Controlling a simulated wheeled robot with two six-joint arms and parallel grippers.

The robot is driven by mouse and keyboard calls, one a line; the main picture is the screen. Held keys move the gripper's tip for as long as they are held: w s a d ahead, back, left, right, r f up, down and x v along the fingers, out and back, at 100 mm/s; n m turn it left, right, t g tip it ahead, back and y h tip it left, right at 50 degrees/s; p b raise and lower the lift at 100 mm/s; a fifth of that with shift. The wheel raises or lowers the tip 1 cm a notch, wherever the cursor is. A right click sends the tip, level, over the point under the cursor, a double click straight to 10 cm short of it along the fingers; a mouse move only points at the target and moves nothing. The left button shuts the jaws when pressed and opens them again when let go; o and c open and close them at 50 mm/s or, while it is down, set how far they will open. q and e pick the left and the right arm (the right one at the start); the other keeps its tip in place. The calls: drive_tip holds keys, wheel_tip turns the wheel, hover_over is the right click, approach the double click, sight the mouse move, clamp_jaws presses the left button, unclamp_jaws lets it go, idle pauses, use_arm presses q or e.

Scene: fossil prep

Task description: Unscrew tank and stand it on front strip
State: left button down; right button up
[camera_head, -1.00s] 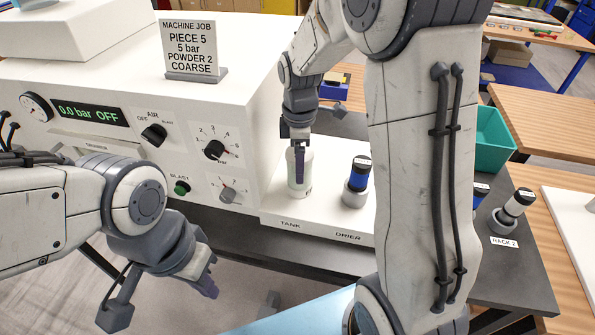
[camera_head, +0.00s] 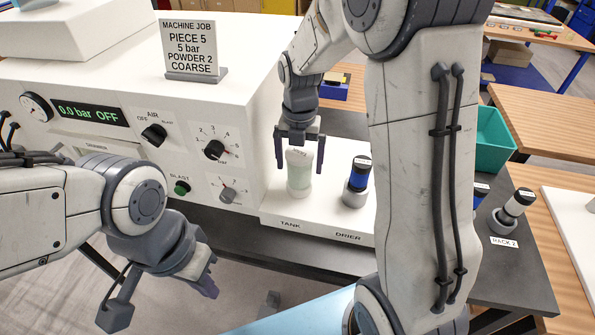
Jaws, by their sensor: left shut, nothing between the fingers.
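The tank (camera_head: 299,184) is a pale, translucent bottle standing upright on the white ledge (camera_head: 276,216) beside the machine, behind the label TANK. My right gripper (camera_head: 300,166) points down above it. Its two fingers are spread wide, one to the left and one to the right of the tank's upper part. I cannot tell whether either finger touches it. My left gripper (camera_head: 207,285) is shut and empty, low in front of the machine. A dark strip of table (camera_head: 310,250) runs in front of the white ledge.
A blue and black drier (camera_head: 357,181) stands on the ledge, right of the tank. My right arm covers the area further right. A white and black bottle (camera_head: 513,208) stands by the RACK 2 label (camera_head: 504,242). A teal bin (camera_head: 492,141) is behind. The display reads 0.0 bar OFF.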

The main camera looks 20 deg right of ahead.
sight(299, 152)
drive_tip(key=shift+r, duration=0.1)
wheel_tip(299, 152, up, 3)
drive_tip(key=p, duration=0.3)
drive_tip(key=shift+r, duration=0.2)
drive_tip(key=shift+f, duration=0.1)
